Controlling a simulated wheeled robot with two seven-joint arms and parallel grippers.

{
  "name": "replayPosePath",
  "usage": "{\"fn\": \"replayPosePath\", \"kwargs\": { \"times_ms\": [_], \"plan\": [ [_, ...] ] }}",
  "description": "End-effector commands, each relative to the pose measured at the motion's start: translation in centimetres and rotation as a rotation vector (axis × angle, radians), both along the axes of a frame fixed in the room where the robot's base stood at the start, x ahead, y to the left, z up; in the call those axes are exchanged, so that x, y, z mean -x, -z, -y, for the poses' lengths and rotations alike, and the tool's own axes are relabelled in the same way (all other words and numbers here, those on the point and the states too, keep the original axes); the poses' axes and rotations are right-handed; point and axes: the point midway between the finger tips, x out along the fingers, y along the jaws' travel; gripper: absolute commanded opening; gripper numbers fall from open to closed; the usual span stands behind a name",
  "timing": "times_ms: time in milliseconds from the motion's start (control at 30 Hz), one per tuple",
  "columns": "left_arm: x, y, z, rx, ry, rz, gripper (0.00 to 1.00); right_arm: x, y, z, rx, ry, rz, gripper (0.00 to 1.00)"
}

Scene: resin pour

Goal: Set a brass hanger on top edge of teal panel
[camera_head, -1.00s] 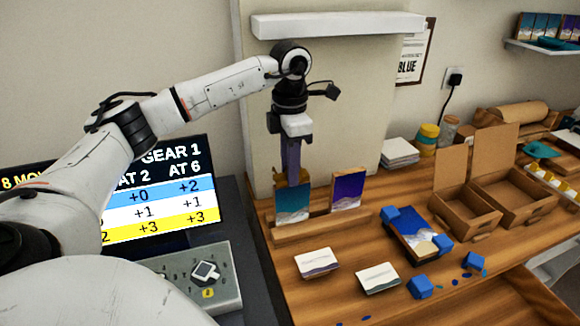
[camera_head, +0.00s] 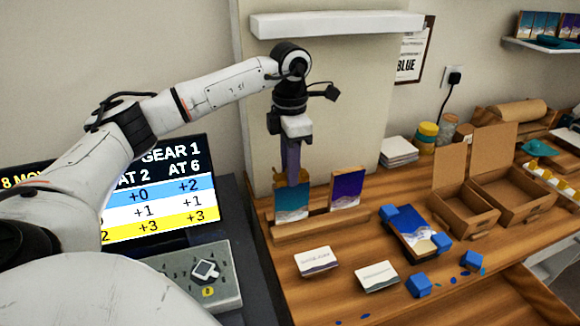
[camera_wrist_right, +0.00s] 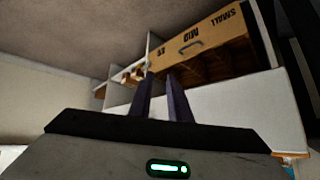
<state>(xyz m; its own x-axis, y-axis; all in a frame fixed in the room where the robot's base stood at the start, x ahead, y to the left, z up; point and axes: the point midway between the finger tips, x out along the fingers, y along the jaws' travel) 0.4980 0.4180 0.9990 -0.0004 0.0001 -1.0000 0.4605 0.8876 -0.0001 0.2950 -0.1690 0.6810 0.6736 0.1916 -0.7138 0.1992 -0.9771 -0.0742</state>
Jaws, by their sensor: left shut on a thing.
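The teal panel (camera_head: 292,203) stands upright in the wooden rack (camera_head: 318,228), showing a teal and pale wave face. My left gripper (camera_head: 292,183) points straight down at the panel's top edge, its purple fingers shut on the brass hanger.
A purple-blue panel (camera_head: 347,188) stands right of the teal one in the same rack. Two cards (camera_head: 316,261) lie in front. Another panel (camera_head: 412,232) lies among blue blocks (camera_head: 419,285). Open cardboard boxes (camera_head: 464,210) stand to the right. A white shelf (camera_head: 338,25) hangs above my left gripper.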

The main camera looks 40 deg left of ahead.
Motion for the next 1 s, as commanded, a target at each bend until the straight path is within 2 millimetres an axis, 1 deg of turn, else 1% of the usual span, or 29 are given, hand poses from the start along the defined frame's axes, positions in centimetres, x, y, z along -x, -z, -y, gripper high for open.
{"fn": "replayPosePath", "kwargs": {
  "times_ms": [200,567,1000],
  "plan": [
    [0.0,0.6,0.0,0.0,0.0,0.0,0.0,0.0,0.2,0.0,0.0,0.0,0.0,0.17],
    [0.0,0.7,0.0,0.0,0.0,0.001,0.0,0.0,0.2,0.0,0.0,0.0,0.0,0.17],
    [-0.1,1.4,0.0,0.0,0.0,0.002,0.0,0.0,0.3,0.0,0.0,0.0,0.001,0.17]
  ]
}}
